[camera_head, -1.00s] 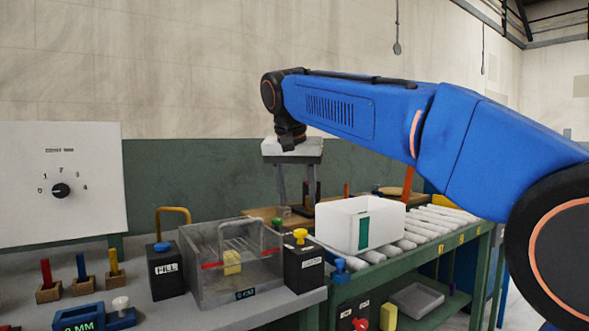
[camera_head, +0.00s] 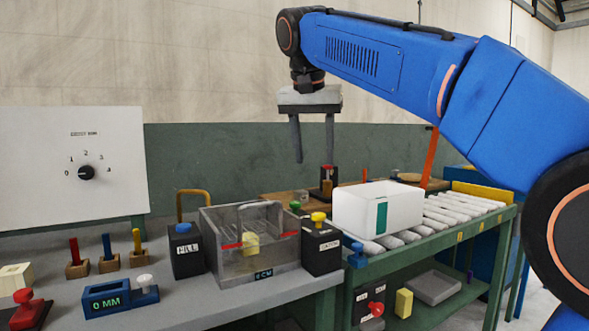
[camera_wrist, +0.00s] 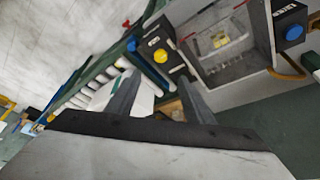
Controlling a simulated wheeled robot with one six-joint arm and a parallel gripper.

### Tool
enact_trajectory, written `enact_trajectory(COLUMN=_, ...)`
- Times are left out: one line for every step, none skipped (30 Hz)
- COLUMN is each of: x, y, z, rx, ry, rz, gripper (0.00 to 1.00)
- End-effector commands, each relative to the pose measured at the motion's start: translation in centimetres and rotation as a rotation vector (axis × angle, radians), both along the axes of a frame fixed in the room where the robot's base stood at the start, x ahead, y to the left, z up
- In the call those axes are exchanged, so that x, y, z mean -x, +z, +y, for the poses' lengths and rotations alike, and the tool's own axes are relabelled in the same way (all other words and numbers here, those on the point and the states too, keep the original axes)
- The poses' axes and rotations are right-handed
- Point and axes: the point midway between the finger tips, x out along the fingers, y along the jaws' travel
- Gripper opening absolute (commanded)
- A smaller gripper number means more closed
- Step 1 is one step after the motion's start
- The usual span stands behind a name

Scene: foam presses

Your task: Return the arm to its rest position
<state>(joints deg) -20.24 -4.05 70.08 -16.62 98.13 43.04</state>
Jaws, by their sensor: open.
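My blue arm reaches in from the right in the head view. My gripper (camera_head: 313,158) hangs at its end with the fingers pointing down, apart and with nothing between them. It is in the air above the back of the benches, touching nothing I can see. In the wrist view my gripper (camera_wrist: 152,95) shows two dark fingers spread apart, with the benches beyond them.
A clear tank (camera_head: 226,268) holding a yellow block (camera_head: 251,244) stands between two black button boxes (camera_head: 187,252) (camera_head: 322,250). A white bin (camera_head: 350,216) sits on the roller conveyor (camera_head: 440,216). A dial panel (camera_head: 60,180) is at left. Air around the gripper is clear.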

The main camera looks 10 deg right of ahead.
Motion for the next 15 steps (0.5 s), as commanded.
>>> enact_trajectory(x=0.4, y=-0.3, z=-0.4, rx=0.0, ry=0.006, rz=0.0, gripper=0.47)
enact_trajectory(x=0.6, y=-0.6, z=-0.6, rx=0.001, ry=0.012, rz=0.002, gripper=0.47)
enact_trajectory(x=1.0, y=-1.1, z=-1.0, rx=0.002, ry=0.024, rz=0.003, gripper=0.47)
enact_trajectory(x=1.4, y=-1.6, z=-1.3, rx=0.003, ry=0.035, rz=0.005, gripper=0.47)
enact_trajectory(x=1.8, y=-2.2, z=-1.6, rx=0.002, ry=0.047, rz=0.007, gripper=0.47)
enact_trajectory(x=2.5, y=-3.1, z=-2.2, rx=0.004, ry=0.065, rz=0.01, gripper=0.47)
enact_trajectory(x=2.9, y=-3.8, z=-2.6, rx=0.005, ry=0.077, rz=0.011, gripper=0.47)
enact_trajectory(x=3.5, y=-4.6, z=-3.0, rx=0.005, ry=0.093, rz=0.013, gripper=0.47)
enact_trajectory(x=4.3, y=-5.7, z=-3.5, rx=0.005, ry=0.113, rz=0.015, gripper=0.47)
enact_trajectory(x=4.9, y=-6.5, z=-4.0, rx=0.005, ry=0.128, rz=0.015, gripper=0.47)
enact_trajectory(x=5.5, y=-7.5, z=-4.4, rx=0.006, ry=0.144, rz=0.018, gripper=0.47)
enact_trajectory(x=6.4, y=-8.8, z=-4.9, rx=0.006, ry=0.165, rz=0.02, gripper=0.47)
enact_trajectory(x=7.1, y=-9.7, z=-5.3, rx=0.005, ry=0.178, rz=0.02, gripper=0.47)
enact_trajectory(x=7.7, y=-10.7, z=-5.6, rx=0.005, ry=0.194, rz=0.021, gripper=0.47)
enact_trajectory(x=8.7, y=-12.2, z=-6.1, rx=0.005, ry=0.214, rz=0.022, gripper=0.47)
